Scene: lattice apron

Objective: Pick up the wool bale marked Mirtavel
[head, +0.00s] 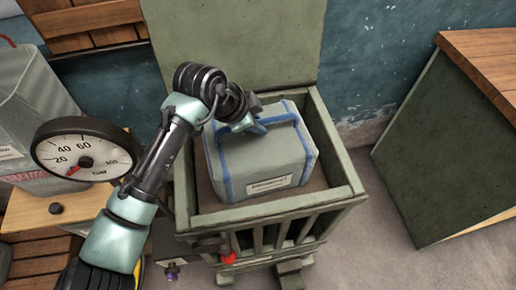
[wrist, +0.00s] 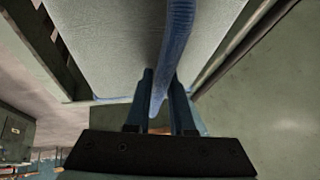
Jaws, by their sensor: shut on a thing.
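The wool bale (head: 255,160) is a grey-green block with blue bands and a blue strap handle across its top. A pale label (head: 269,184) on its front has dark lettering too small to read surely. The bale is within the green slatted crate (head: 275,207), its top around rim level; I cannot tell whether its underside touches the floor inside. My gripper (head: 258,123) is at the bale's top, shut on the blue strap. In the wrist view my gripper's fingers (wrist: 161,80) stand either side of the strap (wrist: 178,45), with the bale's pale surface (wrist: 115,40) beyond.
The crate's lid (head: 235,40) stands raised behind it. A round dial scale (head: 85,150) and a grey-green sack-like bundle (head: 30,120) are at left. A wood-topped green cabinet (head: 440,150) stands at right, with bare floor (head: 370,215) between it and the crate.

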